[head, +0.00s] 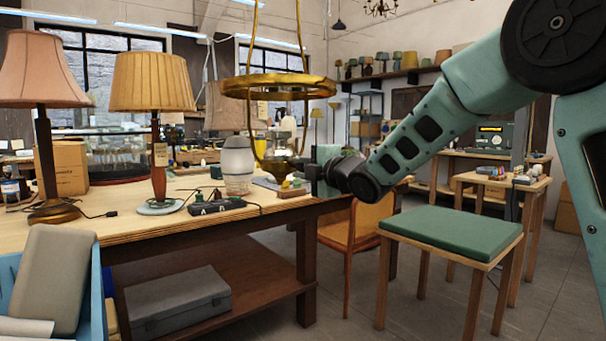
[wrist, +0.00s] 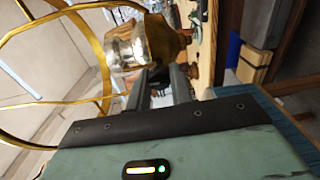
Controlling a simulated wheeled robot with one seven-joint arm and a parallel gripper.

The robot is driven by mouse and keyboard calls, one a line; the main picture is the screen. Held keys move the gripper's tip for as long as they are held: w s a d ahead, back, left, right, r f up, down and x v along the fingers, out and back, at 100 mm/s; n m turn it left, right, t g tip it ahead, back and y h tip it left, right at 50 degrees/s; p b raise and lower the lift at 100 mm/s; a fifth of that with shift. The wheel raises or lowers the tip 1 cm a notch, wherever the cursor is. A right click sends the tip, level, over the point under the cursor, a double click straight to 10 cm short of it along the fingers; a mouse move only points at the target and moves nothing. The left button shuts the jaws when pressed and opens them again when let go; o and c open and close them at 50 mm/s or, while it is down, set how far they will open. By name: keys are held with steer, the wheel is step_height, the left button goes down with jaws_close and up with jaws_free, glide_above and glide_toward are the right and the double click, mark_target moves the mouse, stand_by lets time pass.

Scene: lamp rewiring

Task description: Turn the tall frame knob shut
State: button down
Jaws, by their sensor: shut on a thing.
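The tall brass lamp frame (head: 277,84) hangs over the right end of the workbench, with a wide ring and thin curved rods. Its rounded metal lower body (head: 280,162) is near the bench's edge. In the wrist view the shiny body (wrist: 142,42) is just beyond my fingers, and brass hoops (wrist: 52,103) curve at left. My gripper (head: 309,172) reaches in from the right to the lower body. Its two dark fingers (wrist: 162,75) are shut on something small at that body. The knob is not clearly visible; the fingers hide that spot.
A wooden chair (head: 350,235) and a green-topped stool (head: 452,229) stand below my arm.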

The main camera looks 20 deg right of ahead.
stand_by(0.3)
steer(key=c, duration=1.3)
jaws_free()
steer(key=shift+o, duration=0.2)
steer(key=v, duration=1.7)
steer(key=shift+s+b, duration=0.2)
steer(key=shift+b, duration=0.25)
steer(key=shift+r, duration=0.15)
